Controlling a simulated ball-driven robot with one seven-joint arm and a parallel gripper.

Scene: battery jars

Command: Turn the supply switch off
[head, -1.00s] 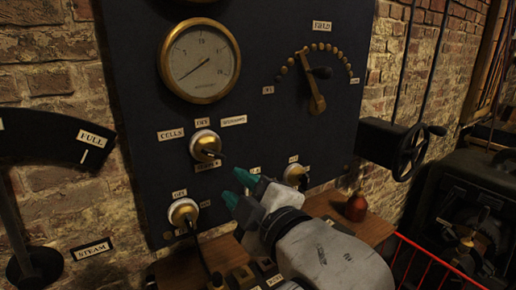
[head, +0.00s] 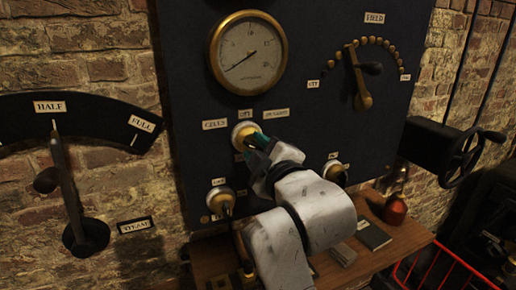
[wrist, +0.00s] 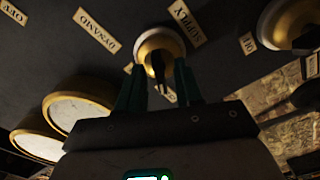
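The supply switch (head: 243,134) is a brass and white rotary switch on the dark panel, below the large dial. CELLS, OFF and DYNAMO labels surround it. In the wrist view the same switch (wrist: 158,46) has the SUPPLY label (wrist: 187,22) beside it, and its black lever (wrist: 158,68) sticks out. My gripper (head: 262,145) is at this switch and partly covers it. In the wrist view my gripper (wrist: 160,88) is open, with one finger on each side of the lever and gaps showing. Which label the lever points to is unclear.
A lower-left switch (head: 221,200) and a lower-right switch (head: 335,170) sit below. The field lever (head: 362,88) is upper right, a handwheel (head: 462,153) farther right. The steam lever (head: 68,190) stands left. A wooden shelf (head: 375,262) below holds a red-brown bottle (head: 395,210).

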